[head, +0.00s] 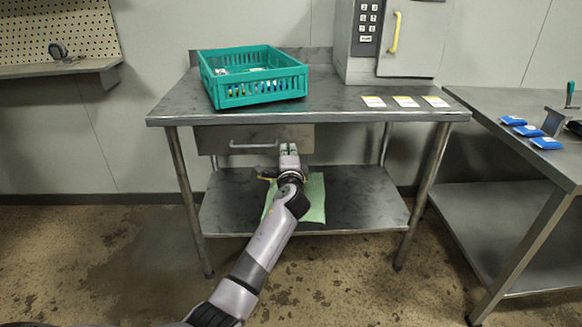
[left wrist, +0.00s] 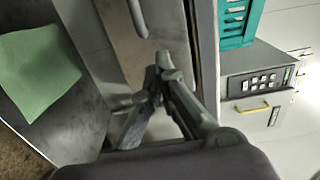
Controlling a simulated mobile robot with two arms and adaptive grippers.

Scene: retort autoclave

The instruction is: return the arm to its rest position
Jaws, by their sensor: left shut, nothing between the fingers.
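My left arm reaches up from the bottom of the head view. Its gripper (head: 289,148) is shut and empty, in front of the metal table at the height of the drawer (head: 215,140). In the left wrist view the fingertips (left wrist: 163,65) show together, near the drawer handle (left wrist: 137,18), with nothing between them. In the head view the gripper appears just right of the handle; whether it touches the drawer front I cannot tell. My right gripper is not in view.
A teal crate (head: 262,98) with packets stands on the metal table (head: 330,108). An autoclave with a keypad (head: 368,22) and several white cards (head: 404,101) are to its right. A green cloth (head: 314,200) lies on the lower shelf. Blue packets (head: 530,131) lie on the right table.

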